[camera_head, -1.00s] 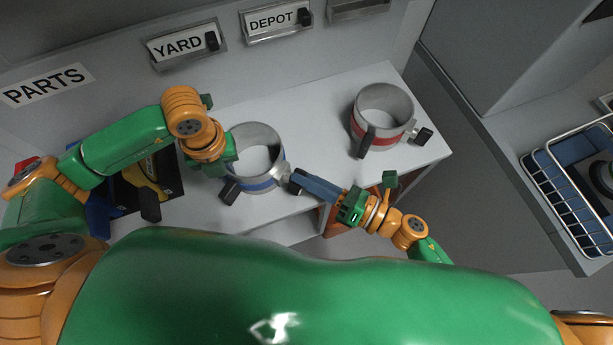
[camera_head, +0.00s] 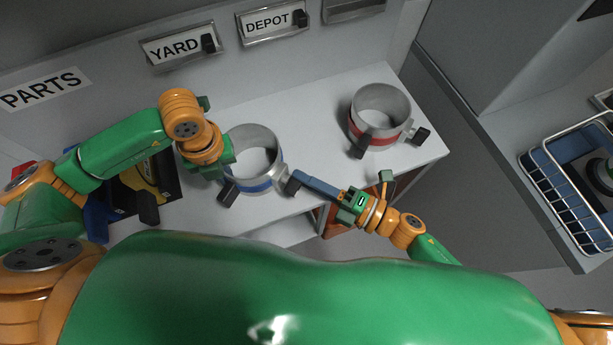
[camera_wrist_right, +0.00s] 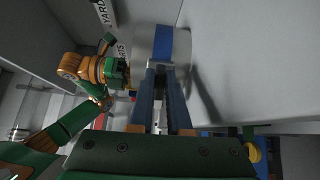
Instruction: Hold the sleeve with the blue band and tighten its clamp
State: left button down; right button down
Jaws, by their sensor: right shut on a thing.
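The sleeve with the blue band (camera_head: 265,184) stands upright on the white bench, and its blue band also shows in the right wrist view (camera_wrist_right: 181,45). A black handle (camera_head: 228,192) sticks out at its lower left. Its clamp is on the right side, with a dark knob (camera_head: 293,184).
A sleeve with a red band (camera_head: 377,138) stands at the bench's right end. A dark tray with a yellow tool (camera_head: 153,174) lies left, under my left arm. A wire basket (camera_head: 568,200) is far right.

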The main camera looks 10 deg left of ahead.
jog(key=shift+f+m, duration=0.1)
jog(key=shift+m, duration=0.4)
jog(key=c, duration=0.9)
grip_release()
jog(key=shift+o, duration=0.2)
jog(key=v, duration=1.2)
pick_arm(q)
jog(key=c, duration=1)
grip_release()
jog(key=shift+o, duration=0.2)
